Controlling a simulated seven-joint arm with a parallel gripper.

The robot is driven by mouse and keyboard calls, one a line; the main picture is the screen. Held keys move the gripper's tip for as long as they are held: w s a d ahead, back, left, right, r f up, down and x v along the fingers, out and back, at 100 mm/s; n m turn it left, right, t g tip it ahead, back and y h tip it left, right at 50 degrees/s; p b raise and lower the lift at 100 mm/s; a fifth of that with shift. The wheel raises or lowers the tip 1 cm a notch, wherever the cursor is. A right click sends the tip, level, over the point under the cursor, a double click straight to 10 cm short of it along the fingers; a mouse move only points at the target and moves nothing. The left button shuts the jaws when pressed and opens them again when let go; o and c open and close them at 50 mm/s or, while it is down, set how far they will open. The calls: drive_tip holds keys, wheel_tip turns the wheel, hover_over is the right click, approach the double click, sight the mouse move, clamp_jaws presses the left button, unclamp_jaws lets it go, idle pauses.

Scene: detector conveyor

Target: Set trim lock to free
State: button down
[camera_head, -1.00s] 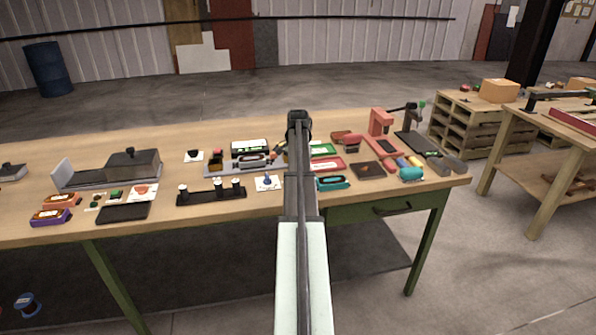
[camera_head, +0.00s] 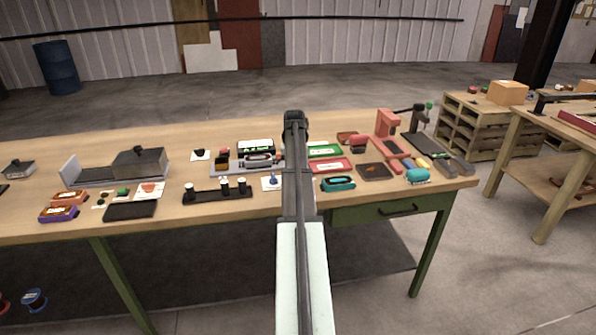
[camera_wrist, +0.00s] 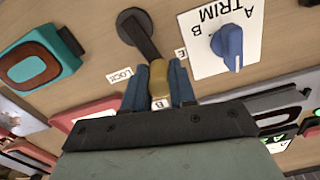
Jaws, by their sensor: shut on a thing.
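The trim lock is a dark lever with a round grey pivot (camera_wrist: 135,22) and a tan end knob (camera_wrist: 158,76), in the wrist view. My gripper (camera_wrist: 159,88) has its two blue fingers closed on either side of this knob. The lever points between a LOCK label (camera_wrist: 120,76) on the left and a partly hidden label (camera_wrist: 180,54) showing an E on the right. Beside it is a white TRIM plate (camera_wrist: 205,66) with a blue pointer knob (camera_wrist: 228,42). In the head view my gripper (camera_head: 295,122) is over the workbench; its fingertips and the lever are hidden.
On the workbench (camera_head: 90,222), a teal device (camera_head: 338,183) and red and green boxes (camera_head: 331,166) lie close on the right. A black rack (camera_head: 217,195) and a grey machine (camera_head: 140,163) stand left. A teal device (camera_wrist: 40,58) shows left of the lever.

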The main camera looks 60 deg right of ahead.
drive_tip(key=shift+w+a+n, duration=0.2)
drive_tip(key=shift+a+n, duration=0.15)
drive_tip(key=shift+n, duration=0.55)
drive_tip(key=shift+w+a+n, duration=0.15)
drive_tip(key=shift+a+n, duration=0.2)
drive_tip(key=shift+n, duration=0.55)
drive_tip(key=c, duration=0.9)
unclamp_jaws()
wheel_tip(320, 180, up, 14)
drive_tip(key=shift+f, duration=0.1)
drive_tip(key=shift+a, duration=0.1)
